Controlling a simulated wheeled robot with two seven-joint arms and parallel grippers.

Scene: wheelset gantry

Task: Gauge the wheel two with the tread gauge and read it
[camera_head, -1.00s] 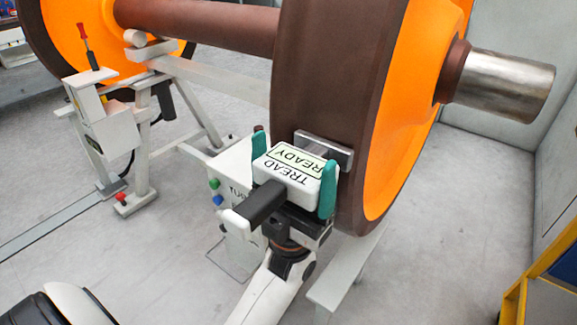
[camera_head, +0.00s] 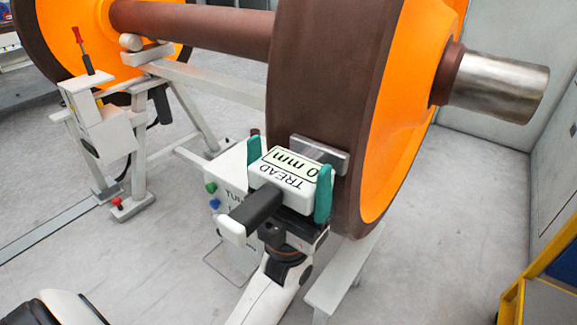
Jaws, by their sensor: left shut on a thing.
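The tread gauge (camera_head: 284,183) is a white box with a black handle and a grey metal plate (camera_head: 320,154). My left gripper (camera_head: 289,190) is shut on it, with a teal finger on each side. The plate lies against the brown tread of the large near wheel (camera_head: 325,80), which has an orange face; no number shows on this wheel. The gauge's display is upside down in the picture and shows "TREAD" and "0 mm"; the right finger may hide any digits before the 0. My right gripper is not in view.
A brown axle (camera_head: 195,18) joins the near wheel to a second orange wheel (camera_head: 70,40) at the back left. A white stand with a red-handled lever (camera_head: 82,50) is at left. A pale box with green and blue buttons (camera_head: 222,180) stands behind the gauge.

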